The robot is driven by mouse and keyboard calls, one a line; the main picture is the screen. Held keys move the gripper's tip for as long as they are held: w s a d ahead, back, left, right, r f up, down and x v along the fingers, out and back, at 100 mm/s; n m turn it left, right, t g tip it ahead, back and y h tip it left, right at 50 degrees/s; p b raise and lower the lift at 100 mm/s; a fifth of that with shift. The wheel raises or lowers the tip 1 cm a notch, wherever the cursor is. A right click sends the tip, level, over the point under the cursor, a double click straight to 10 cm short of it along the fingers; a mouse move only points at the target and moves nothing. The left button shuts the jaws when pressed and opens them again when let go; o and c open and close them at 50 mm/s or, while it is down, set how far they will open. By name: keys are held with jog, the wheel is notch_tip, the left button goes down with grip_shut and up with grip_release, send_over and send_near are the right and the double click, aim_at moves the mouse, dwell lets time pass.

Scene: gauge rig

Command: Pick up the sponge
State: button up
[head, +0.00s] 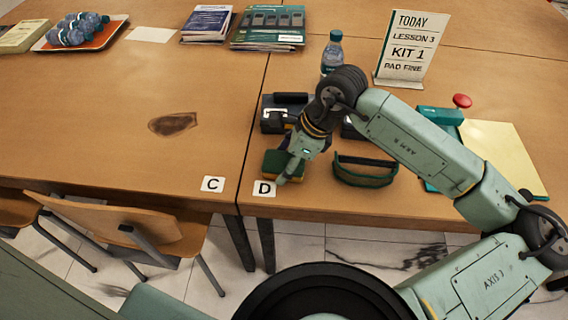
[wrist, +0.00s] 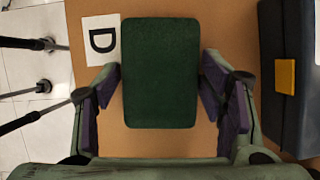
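The sponge (head: 272,165) has a dark green top with a yellowish layer below. It lies on the table near the front edge, just behind the D card. In the wrist view the sponge (wrist: 159,100) is a green rounded rectangle seen from above. My gripper (head: 289,172) is over the sponge's right side in the head view. In the wrist view my gripper (wrist: 159,78) is open, with one finger on each side of the sponge. Small gaps seem to show between fingers and sponge. I cannot tell the fingertips' height.
The D card (head: 264,189) lies by the front edge. A dark case with a yellow latch (wrist: 286,76) stands close to the right in the wrist view. A bottle (head: 333,50) and sign (head: 410,50) stand behind.

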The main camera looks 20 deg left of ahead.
aim_at(286, 161)
jog(key=c, duration=0.4)
jog(key=shift+r+p, duration=0.4)
jog(key=shift+p, duration=0.4)
notch_tip(286, 161, up, 10)
jog(key=shift+f+b, duration=0.15)
jog(key=shift+b, duration=1.1)
jog(key=shift+o, duration=1)
jog(key=c, duration=0.5)
